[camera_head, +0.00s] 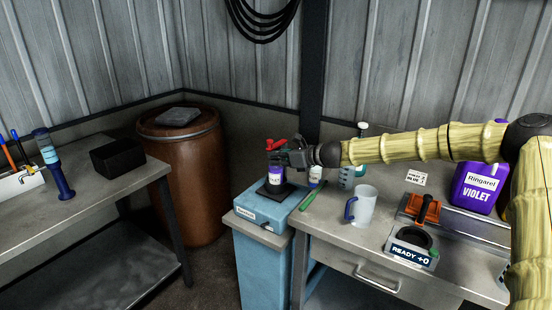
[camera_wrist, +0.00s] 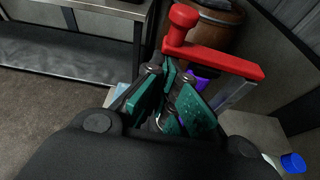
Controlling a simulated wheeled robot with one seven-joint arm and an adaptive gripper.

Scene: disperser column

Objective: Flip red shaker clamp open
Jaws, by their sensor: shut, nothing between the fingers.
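The red shaker clamp (camera_head: 276,144) sits above a white-and-purple bottle (camera_head: 276,177) on the blue shaker (camera_head: 262,212). In the wrist view the clamp's red bar (camera_wrist: 217,61) with its round knob lies just beyond my fingertips, running to the right. My gripper (camera_head: 278,159) is at the right side of the clamp, near the bottle's top. In the wrist view its teal finger pads (camera_wrist: 170,92) are shut with nothing between them. Whether the fingers touch the bar I cannot tell. The bottle is mostly hidden there, with a bit of purple showing behind the fingers.
On the right workbench (camera_head: 322,221) stand a mug (camera_head: 361,206), a green marker (camera_head: 312,196), a device reading READY (camera_head: 411,248) and a violet canister (camera_head: 475,187). A brown barrel (camera_head: 185,180) stands behind the shaker. A left table (camera_head: 95,185) carries a black box (camera_head: 118,157).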

